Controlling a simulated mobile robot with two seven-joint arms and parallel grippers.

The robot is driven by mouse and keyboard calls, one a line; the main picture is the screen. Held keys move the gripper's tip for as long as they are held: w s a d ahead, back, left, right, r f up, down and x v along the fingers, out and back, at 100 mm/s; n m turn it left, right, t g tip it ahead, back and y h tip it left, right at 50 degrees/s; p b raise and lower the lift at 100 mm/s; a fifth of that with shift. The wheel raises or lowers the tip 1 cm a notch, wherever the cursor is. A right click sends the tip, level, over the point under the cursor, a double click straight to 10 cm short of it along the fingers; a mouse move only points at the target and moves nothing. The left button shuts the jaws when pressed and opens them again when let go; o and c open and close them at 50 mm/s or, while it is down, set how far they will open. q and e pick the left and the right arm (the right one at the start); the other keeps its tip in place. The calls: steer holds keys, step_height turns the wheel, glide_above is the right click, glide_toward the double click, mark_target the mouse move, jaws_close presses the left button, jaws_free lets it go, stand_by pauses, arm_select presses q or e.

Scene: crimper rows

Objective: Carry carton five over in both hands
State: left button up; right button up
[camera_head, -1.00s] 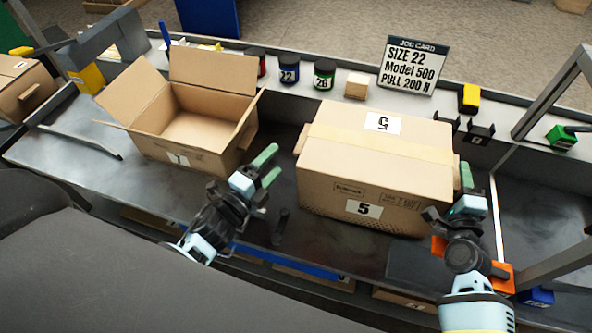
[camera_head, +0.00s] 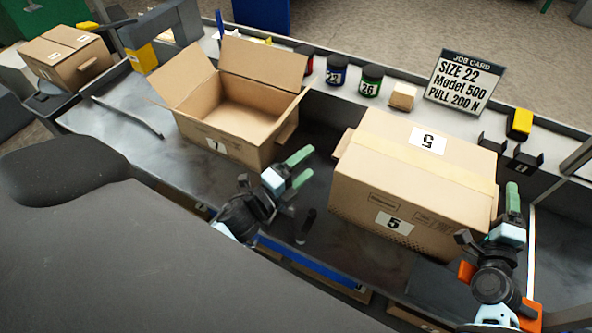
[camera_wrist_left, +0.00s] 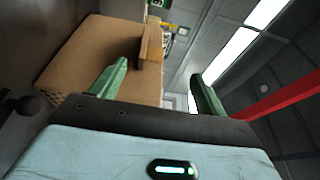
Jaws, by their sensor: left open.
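Carton five (camera_head: 410,185) is a closed, taped brown box with "5" labels on its top and front, standing on the dark bench. A cardboard handle strip (camera_wrist_left: 150,45) juts from its left side. My left gripper (camera_head: 297,171) is open and empty, just left of the carton with a gap between. In the left wrist view (camera_wrist_left: 160,85) the strip shows between the two green fingers, beyond their tips. My right gripper (camera_head: 513,200) is beside the carton's right side. Only one finger shows clearly, and contact there cannot be made out.
An open carton labelled 1 or 7 (camera_head: 225,148) stands left of my left gripper. Behind are jars (camera_head: 370,80), a small wooden block (camera_head: 402,97), a job card (camera_head: 464,82) and black brackets (camera_head: 525,160). Another carton (camera_head: 67,57) stands far left.

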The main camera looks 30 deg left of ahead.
steer(key=d, duration=0.6)
steer(key=shift+s+d+f, duration=0.15)
steer(key=shift+s+d, duration=0.25)
steer(key=shift+s, duration=0.05)
arm_select(q)
steer(key=shift+a, duration=0.1)
steer(key=shift+s+a, duration=0.1)
steer(key=shift+a, duration=2.35)
steer(key=f+b, duration=0.1)
steer(key=f, duration=0.1)
steer(key=f+b, duration=0.1)
steer(key=f, duration=0.1)
steer(key=shift+s, duration=0.4)
arm_select(e)
steer(key=d, duration=0.5)
steer(key=shift+w, duration=0.1)
arm_select(q)
steer(key=shift+s, duration=0.1)
